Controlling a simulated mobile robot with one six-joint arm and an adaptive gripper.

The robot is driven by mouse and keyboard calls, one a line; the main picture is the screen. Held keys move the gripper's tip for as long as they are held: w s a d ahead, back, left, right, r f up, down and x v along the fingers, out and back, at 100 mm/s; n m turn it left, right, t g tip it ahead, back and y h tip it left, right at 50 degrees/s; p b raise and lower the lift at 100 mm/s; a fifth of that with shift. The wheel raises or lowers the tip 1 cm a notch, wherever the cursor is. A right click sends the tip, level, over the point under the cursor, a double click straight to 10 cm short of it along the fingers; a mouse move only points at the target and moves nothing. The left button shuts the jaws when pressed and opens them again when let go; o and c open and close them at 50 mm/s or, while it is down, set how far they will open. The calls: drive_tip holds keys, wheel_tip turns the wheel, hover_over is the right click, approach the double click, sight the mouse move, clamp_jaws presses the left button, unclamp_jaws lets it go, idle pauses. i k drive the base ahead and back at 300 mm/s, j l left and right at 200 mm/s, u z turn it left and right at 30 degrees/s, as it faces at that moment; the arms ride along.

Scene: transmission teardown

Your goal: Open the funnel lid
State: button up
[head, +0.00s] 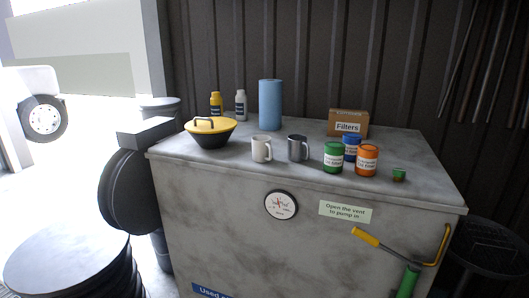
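The funnel (210,140) is a wide black bowl standing at the left end of the grey tank's top. Its yellow lid (222,125) lies over the bowl's mouth and looks shut. My gripper is not in view, and nothing touches the funnel or lid.
Right of the funnel on the tank top (420,150) stand a white mug (261,149), a metal mug (297,148), a blue roll (270,105) and several labelled jars. Two bottles (240,105) stand behind the funnel. Dark round shapes crowd the left side.

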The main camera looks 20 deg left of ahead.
sight(212, 125)
drive_tip(key=u, duration=1.25)
drive_tip(key=i+j+z, duration=0.15)
drive_tip(key=i+j, duration=0.2)
drive_tip(key=i, duration=0.3)
drive_tip(key=i+j+z, duration=0.2)
drive_tip(key=i+j, duration=0.25)
drive_tip(key=i, duration=0.15)
